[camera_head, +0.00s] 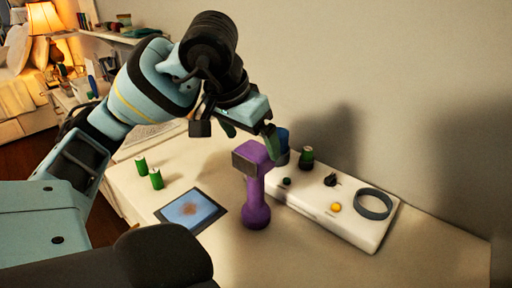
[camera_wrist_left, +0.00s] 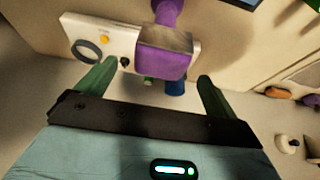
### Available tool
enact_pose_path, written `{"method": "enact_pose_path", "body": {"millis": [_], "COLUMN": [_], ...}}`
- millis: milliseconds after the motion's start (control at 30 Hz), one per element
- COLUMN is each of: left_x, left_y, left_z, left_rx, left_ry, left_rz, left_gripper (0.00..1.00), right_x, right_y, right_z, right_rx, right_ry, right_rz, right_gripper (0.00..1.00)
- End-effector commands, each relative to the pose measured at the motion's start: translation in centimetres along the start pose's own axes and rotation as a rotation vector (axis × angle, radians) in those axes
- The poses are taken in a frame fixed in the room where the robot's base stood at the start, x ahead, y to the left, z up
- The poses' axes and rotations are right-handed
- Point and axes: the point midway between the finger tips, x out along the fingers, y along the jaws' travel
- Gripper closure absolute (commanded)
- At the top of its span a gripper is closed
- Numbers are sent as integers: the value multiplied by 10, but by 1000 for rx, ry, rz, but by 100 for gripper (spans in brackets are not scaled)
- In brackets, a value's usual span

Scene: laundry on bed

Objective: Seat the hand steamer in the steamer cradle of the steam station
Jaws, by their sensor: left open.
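The hand steamer (camera_head: 256,205) is purple with a boxy head. It stands upright on the table at the front left of the steam station. The white steam station (camera_head: 345,232) carries a dark grey ring (camera_head: 374,190), which looks like the steamer cradle; the ring is empty. My left gripper (camera_head: 250,134) is open, above and close to the steamer's head. In the left wrist view, the purple head (camera_wrist_left: 163,66) shows between the spread fingers of the left gripper (camera_wrist_left: 155,86), and I cannot tell whether they touch it. My right gripper is not in view.
A blue cylinder (camera_head: 283,138) shows just behind the steamer's head. The station has a yellow button (camera_head: 335,208), a dark knob (camera_head: 331,180) and a green-topped piece (camera_head: 307,154). A wall stands behind.

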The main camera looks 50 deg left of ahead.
Motion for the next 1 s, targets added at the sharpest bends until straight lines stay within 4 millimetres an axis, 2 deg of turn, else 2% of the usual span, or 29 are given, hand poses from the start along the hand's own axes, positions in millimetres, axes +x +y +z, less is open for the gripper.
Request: {"method": "enact_pose_path", "body": {"millis": [133,400,733,1000], "left_x": [9,45,51,51], "left_y": [-1,-2,-2,-1], "left_z": [1,1,0,0], "left_rx": [-1,-1,-1,-1], "left_ry": [-3,-3,1,1], "left_rz": [-1,0,1,1], "left_gripper": [6,6,6,40], "right_x": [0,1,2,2], "right_y": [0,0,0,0], "right_z": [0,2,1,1], "right_rx": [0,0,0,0], "right_ry": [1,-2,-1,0], "right_rz": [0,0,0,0], "right_gripper": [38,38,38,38]}}
